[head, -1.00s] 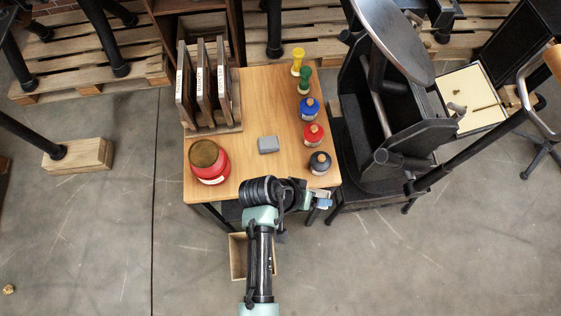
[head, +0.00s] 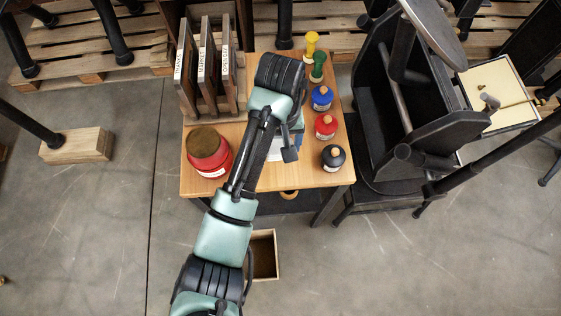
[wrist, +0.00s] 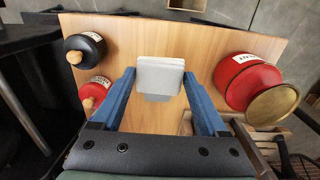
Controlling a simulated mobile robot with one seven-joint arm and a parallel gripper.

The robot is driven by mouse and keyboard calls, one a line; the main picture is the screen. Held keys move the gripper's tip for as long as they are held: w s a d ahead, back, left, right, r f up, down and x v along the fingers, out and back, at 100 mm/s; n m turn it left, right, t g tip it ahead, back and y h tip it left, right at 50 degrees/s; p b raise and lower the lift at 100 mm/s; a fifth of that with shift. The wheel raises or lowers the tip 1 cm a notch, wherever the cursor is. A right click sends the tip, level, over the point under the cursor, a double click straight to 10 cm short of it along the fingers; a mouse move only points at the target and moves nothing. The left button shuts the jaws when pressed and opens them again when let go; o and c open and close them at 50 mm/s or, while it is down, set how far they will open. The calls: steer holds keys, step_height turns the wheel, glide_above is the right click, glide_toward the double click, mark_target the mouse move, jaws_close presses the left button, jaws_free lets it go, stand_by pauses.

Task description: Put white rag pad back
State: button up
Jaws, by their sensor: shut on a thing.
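The white rag pad (wrist: 160,74) is between the two blue fingertips of my gripper (wrist: 159,78) in the wrist view, and the gripper is shut on it. It is held over the wooden table (wrist: 205,50). A darker grey patch (wrist: 157,98) shows beside the pad's edge; I cannot tell whether it is a grey block on the table or shadow. In the head view my arm covers most of the gripper, and only a pale patch (head: 274,148) shows beside the arm.
A red tin (head: 208,152) stands at the table's left front. Labelled wooden frames (head: 205,70) stand in a rack behind it. Black (head: 333,157), red (head: 325,127) and blue (head: 321,97) bottles line the right edge. A dark press (head: 400,130) stands to the right.

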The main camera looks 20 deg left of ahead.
step_height(320, 180, down, 8)
steer(key=shift+f, duration=0.2)
stand_by(0.3)
steer(key=o, duration=1.1)
steer(key=shift+f, duration=0.1)
